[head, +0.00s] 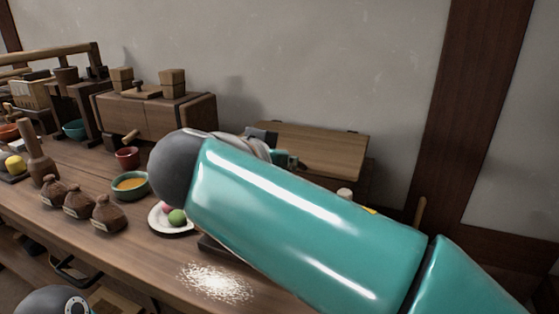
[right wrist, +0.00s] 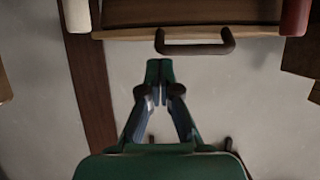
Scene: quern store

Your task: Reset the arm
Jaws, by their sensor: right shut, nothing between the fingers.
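My right arm (head: 300,220) is teal with a dark grey joint and crosses the head view from the lower right over the workbench. My right gripper (right wrist: 160,75) shows in the right wrist view with its green fingertips together and nothing between them. In the head view only a small teal part of it (head: 287,159) shows behind the arm, in front of a wooden box. In the right wrist view the fingertips point towards a dark handle (right wrist: 195,45) on a wooden piece. My left gripper is not in view.
The wooden workbench (head: 130,248) holds a plate (head: 162,222) with pink and green balls, an orange-filled bowl (head: 131,185), several brown sacks (head: 107,213) and spilled white powder (head: 216,282). A lidded wooden box (head: 318,146) stands behind my arm, near the wall. My arm hides the bench's right part.

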